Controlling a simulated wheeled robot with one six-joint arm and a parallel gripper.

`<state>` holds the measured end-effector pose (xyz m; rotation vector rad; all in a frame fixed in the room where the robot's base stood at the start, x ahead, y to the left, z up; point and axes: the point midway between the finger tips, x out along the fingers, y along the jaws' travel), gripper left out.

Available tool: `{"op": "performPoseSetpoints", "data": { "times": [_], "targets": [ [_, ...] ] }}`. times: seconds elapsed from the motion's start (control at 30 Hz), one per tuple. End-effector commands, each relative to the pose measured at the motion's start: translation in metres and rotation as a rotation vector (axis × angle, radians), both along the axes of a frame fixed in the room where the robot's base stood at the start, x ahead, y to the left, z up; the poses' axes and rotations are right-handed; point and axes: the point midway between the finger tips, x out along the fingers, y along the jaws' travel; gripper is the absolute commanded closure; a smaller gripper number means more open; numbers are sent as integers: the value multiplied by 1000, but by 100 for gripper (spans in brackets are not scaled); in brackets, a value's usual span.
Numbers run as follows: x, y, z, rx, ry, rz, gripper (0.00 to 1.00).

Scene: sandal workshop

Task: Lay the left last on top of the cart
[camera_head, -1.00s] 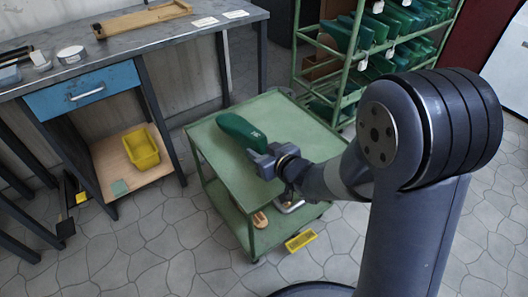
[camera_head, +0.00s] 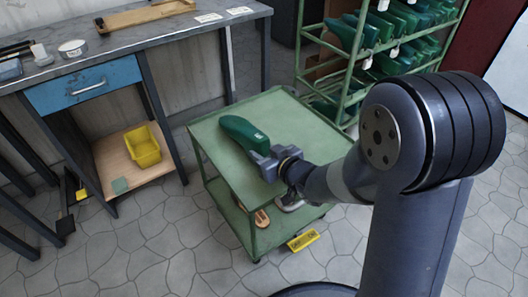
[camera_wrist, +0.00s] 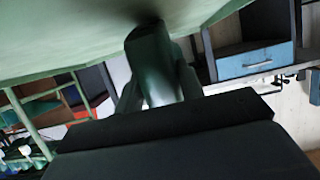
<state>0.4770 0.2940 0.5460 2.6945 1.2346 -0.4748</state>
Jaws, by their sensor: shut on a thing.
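A dark green last (camera_head: 243,133) with a small white label is held by my gripper (camera_head: 268,158) over the top shelf of the green cart (camera_head: 226,172). The gripper is shut on the last's near end. In the wrist view the last (camera_wrist: 153,65) points away between the two fingers (camera_wrist: 158,88), close to the cart's green top (camera_wrist: 70,35). I cannot tell whether the last touches the top. The rest of the cart's top looks bare.
A sandal-like item (camera_head: 262,218) lies on the cart's lower shelf. A yellow tag (camera_head: 303,240) is at the cart's lower edge. A workbench (camera_head: 150,38) with a blue drawer (camera_head: 85,88) and yellow bin (camera_head: 143,147) stands left. A green rack (camera_head: 352,62) of lasts stands behind right.

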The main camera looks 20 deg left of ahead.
Motion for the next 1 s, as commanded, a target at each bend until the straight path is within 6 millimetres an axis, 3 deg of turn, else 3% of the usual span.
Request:
{"op": "performPoseSetpoints", "data": {
  "times": [0.27,0.3,0.57,0.83,1.0],
  "targets": [
    [0,0,-2,2,-3,0,86],
    [0,0,-1,2,-3,0,60],
    [0,0,-2,2,-1,0,39],
    [-1,-1,-3,-2,3,0,38],
    [-12,-14,6,-2,1,-1,38]
  ]
}}
